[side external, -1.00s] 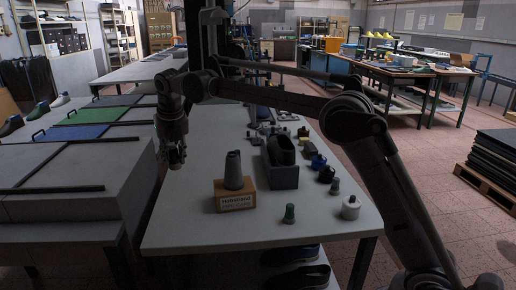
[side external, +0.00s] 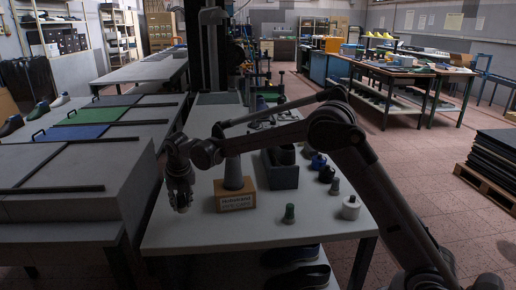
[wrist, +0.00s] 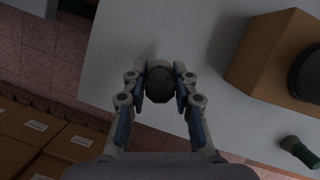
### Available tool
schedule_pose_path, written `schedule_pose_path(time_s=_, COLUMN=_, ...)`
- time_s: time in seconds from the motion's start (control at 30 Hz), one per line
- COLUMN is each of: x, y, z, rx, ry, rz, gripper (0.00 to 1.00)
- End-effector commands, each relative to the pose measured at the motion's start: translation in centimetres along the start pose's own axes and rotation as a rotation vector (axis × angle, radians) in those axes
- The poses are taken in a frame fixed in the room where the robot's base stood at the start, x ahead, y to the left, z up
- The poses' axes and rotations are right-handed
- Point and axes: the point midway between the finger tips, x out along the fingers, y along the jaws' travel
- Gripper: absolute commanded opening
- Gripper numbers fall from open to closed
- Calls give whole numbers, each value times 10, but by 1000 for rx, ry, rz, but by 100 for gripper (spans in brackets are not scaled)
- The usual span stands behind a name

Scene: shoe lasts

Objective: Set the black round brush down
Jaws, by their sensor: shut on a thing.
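The black round brush (wrist: 159,86) is between the fingers of my gripper (wrist: 160,76) in the wrist view, seen end-on as a dark round shape. My gripper is shut on it. In the side view my gripper (side external: 182,208) points down over the left front part of the white table (side external: 210,238), left of a wooden block. The brush cannot be made out there. I cannot tell whether the brush touches the table top.
The wooden block (side external: 235,198) carries a grey cone-like piece (side external: 233,173). The table is bare in front of my gripper.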

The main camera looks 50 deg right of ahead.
Motion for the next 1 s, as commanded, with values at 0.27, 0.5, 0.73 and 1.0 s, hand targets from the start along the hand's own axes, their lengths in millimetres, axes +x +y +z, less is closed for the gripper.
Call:
schedule_pose_path(time_s=0.27, x=29, y=0, z=-9, rx=0, ry=0, rz=0, gripper=0)
schedule_pose_path(time_s=0.5, x=36, y=0, z=-11, rx=0, ry=0, rz=0, gripper=0)
schedule_pose_path(time_s=0.73, x=38, y=0, z=-12, rx=0, ry=0, rz=0, gripper=33)
schedule_pose_path(time_s=1.0, x=38, y=0, z=-12, rx=0, ry=0, rz=0, gripper=50)
